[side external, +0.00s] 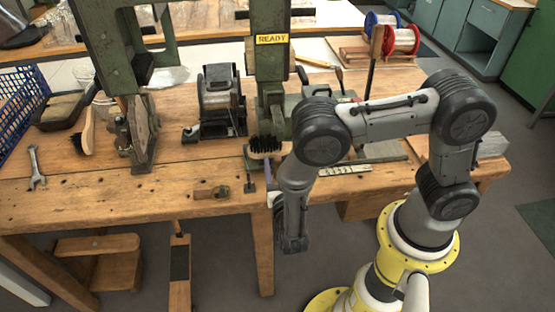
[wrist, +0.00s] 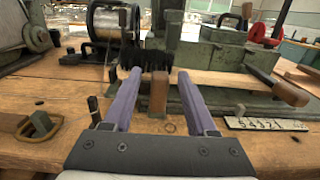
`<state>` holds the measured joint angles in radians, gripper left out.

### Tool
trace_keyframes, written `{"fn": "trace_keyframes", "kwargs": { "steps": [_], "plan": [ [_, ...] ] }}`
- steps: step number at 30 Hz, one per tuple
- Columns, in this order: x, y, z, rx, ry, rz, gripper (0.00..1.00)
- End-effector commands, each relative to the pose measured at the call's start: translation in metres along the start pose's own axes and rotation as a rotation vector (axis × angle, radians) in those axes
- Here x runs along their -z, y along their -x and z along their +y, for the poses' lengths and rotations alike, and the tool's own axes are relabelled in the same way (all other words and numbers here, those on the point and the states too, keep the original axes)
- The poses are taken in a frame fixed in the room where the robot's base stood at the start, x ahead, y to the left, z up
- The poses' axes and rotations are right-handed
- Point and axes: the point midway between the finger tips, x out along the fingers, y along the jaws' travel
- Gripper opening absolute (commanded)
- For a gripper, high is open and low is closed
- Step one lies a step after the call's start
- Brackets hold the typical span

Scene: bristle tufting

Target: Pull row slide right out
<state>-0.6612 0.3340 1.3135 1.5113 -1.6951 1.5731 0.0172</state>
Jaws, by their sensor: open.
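In the wrist view my gripper (wrist: 160,76) is open, with its two purple fingers pointing at the machine. Between the fingers, apart from both, is a short upright wooden block (wrist: 158,95). Behind it stands a dark-bristled brush (wrist: 160,57), which also shows in the side view (side external: 265,143) at the front of the green machine (side external: 270,80). A flat wooden bar (wrist: 215,79) runs to the right behind the right finger. I cannot tell for certain which part is the row slide. In the side view my gripper (side external: 277,198) is at the bench's front edge, partly hidden by my arm.
A numbered strip (wrist: 265,124) lies on the bench right of my fingers. A wooden-handled lever (wrist: 290,93) sticks out at the right. The front left of the bench is mostly clear.

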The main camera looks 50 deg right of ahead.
Motion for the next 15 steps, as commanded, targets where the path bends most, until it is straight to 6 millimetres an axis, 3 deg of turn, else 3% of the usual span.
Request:
{"fn": "trace_keyframes", "kwargs": {
  "steps": [6,15],
  "plan": [
    [0.000,-0.015,-0.001,0.001,0.000,0.000,0.57],
    [0.000,-0.017,0.000,0.000,0.000,0.000,0.57]
  ]
}}
